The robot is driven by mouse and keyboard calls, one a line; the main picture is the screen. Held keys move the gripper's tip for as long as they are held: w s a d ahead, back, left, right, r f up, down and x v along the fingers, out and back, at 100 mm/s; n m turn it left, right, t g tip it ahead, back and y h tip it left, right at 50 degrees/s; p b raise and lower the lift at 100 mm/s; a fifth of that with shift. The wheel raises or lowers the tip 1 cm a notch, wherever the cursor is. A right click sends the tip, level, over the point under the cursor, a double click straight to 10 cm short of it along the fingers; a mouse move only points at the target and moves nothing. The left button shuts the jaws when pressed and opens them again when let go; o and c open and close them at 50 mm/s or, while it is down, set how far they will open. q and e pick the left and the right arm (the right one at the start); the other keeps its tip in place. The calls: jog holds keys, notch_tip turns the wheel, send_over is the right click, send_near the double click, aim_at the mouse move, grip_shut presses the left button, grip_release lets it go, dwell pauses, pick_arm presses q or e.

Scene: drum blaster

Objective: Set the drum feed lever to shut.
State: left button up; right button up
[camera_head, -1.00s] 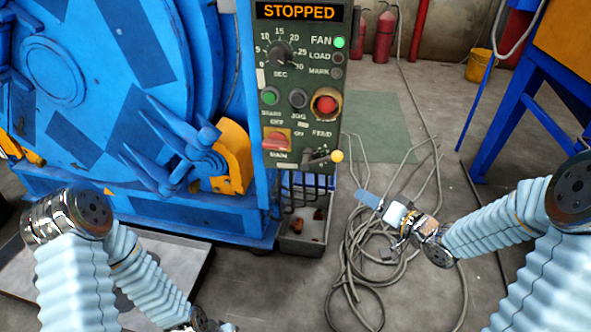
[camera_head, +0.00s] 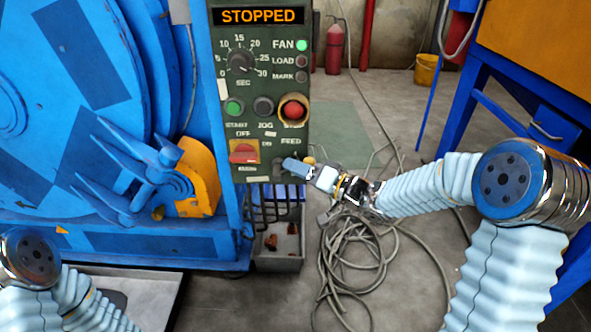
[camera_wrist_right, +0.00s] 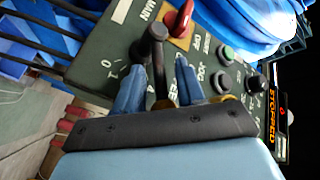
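The feed lever is at the lower right of the green control panel (camera_head: 272,130). In the head view its yellow knob (camera_head: 310,160) shows beside my gripper, and most of its arm is hidden. In the right wrist view the dark lever (camera_wrist_right: 157,45) runs from its pivot down between my fingers, near "0" and "1" marks. My right gripper (camera_head: 296,168) is at the lever. In the right wrist view my right gripper (camera_wrist_right: 160,72) is open, with a blue finger on each side of the lever; contact is unclear. My left gripper is out of view.
The display (camera_head: 258,16) reads STOPPED. The red main switch (camera_head: 243,153) is left of the lever, with buttons above. The blue drum (camera_head: 80,110) stands left. A grey bin (camera_head: 280,250) and coiled cables (camera_head: 350,255) lie below. A blue frame (camera_head: 490,100) is at right.

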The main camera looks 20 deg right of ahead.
jog(key=shift+w+a, duration=0.25)
jog(key=shift+w, duration=0.1)
jog(key=shift+c, duration=0.4)
grip_shut()
jog(key=shift+d, duration=0.15)
